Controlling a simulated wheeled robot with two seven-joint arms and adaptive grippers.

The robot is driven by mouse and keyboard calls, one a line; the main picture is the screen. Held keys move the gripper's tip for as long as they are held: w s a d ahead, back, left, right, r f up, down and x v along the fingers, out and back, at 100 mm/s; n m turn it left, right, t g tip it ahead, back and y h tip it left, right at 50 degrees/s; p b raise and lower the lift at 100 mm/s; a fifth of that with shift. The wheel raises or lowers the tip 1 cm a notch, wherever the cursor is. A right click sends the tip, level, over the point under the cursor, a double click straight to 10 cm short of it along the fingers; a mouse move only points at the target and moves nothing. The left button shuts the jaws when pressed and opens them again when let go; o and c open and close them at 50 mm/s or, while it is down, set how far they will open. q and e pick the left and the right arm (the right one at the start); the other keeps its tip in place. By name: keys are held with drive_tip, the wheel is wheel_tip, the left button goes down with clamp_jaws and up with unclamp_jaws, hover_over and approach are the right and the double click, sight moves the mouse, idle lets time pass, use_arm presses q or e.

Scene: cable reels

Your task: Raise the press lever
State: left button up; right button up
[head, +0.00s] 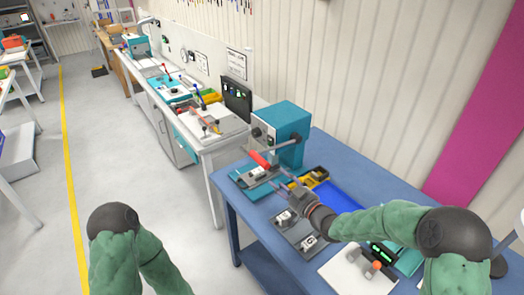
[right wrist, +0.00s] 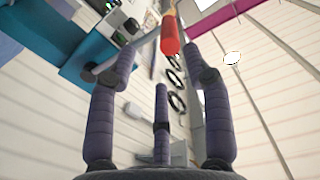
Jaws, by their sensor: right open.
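The press (head: 290,130) is a teal and grey machine on the blue table. Its lever is a grey rod ending in a red grip (head: 259,159), which hangs out in front, tilted downward. My right gripper (head: 284,180) is just below and to the right of the red grip. In the right wrist view the red grip (right wrist: 170,35) shows beyond the open fingers (right wrist: 161,70), near the gap between their tips. I see no clear contact. Of my left arm only the upper part shows at bottom left; its gripper is out of view.
The blue table (head: 245,208) holds a yellow bin (head: 318,174), a blue tray (head: 342,197), a grey plate with small parts (head: 297,238) and a white panel with an orange knob (head: 350,275). A white bench (head: 222,140) stands behind.

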sight(267, 167)
drive_tip(key=shift+y, duration=0.3)
drive_tip(key=x, duration=0.3)
drive_tip(key=r+x, duration=0.1)
drive_tip(key=x, duration=0.6)
drive_tip(key=shift+w+a+r, duration=0.3)
clamp_jaws()
